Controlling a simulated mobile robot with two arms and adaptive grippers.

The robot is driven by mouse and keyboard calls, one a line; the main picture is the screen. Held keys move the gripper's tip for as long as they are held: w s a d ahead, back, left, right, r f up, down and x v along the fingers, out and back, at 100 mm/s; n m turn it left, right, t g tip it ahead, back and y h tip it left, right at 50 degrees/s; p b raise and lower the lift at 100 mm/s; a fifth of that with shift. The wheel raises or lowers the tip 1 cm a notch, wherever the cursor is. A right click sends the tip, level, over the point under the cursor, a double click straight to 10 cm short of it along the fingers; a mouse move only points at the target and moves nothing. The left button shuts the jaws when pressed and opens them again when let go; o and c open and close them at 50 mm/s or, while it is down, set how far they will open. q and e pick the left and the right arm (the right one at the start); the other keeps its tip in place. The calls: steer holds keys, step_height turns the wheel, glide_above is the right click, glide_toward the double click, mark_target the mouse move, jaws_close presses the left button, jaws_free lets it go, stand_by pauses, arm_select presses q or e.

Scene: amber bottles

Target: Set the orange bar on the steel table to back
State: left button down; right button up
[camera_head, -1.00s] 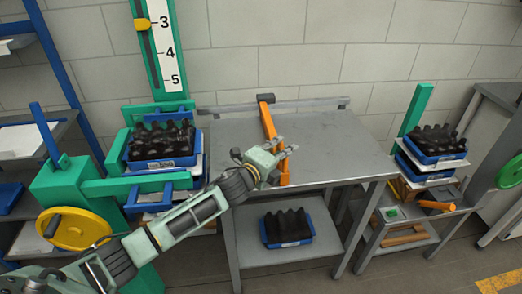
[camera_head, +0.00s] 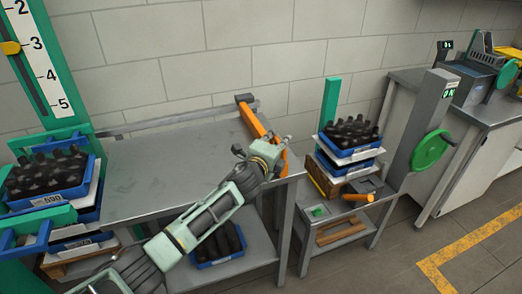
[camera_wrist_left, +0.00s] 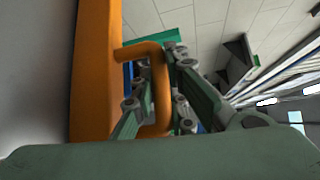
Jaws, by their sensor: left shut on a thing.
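The orange bar (camera_head: 252,122) lies across the steel table (camera_head: 165,172), close to its right end. Its far end has a dark block at the rail along the table's back. My left gripper (camera_head: 272,158) is at the bar's near end, by the right front of the table, and covers part of it. In the left wrist view the bar (camera_wrist_left: 92,70) runs up the left side, and its orange handle (camera_wrist_left: 162,85) sits between the fingers of my left gripper (camera_wrist_left: 152,105), which is shut on it. My right gripper is not in view.
A blue crate of dark bottles (camera_head: 45,178) stands at the left, and another (camera_head: 220,245) on the lower shelf. The tabletop left of the bar is clear.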

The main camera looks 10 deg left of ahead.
arm_select(q)
steer(key=w+d, duration=0.1)
steer(key=d+b, duration=0.1)
steer(key=d, duration=0.1)
steer(key=shift+w+d, duration=0.1)
steer(key=shift+w, duration=0.3)
steer(key=c, duration=2.2)
jaws_free()
steer(key=shift+r, duration=0.1)
steer(key=shift+o, duration=1)
steer(key=shift+w+d, duration=0.15)
steer(key=shift+d, duration=0.05)
steer(key=shift+a, duration=0.15)
steer(key=v, duration=1.2)
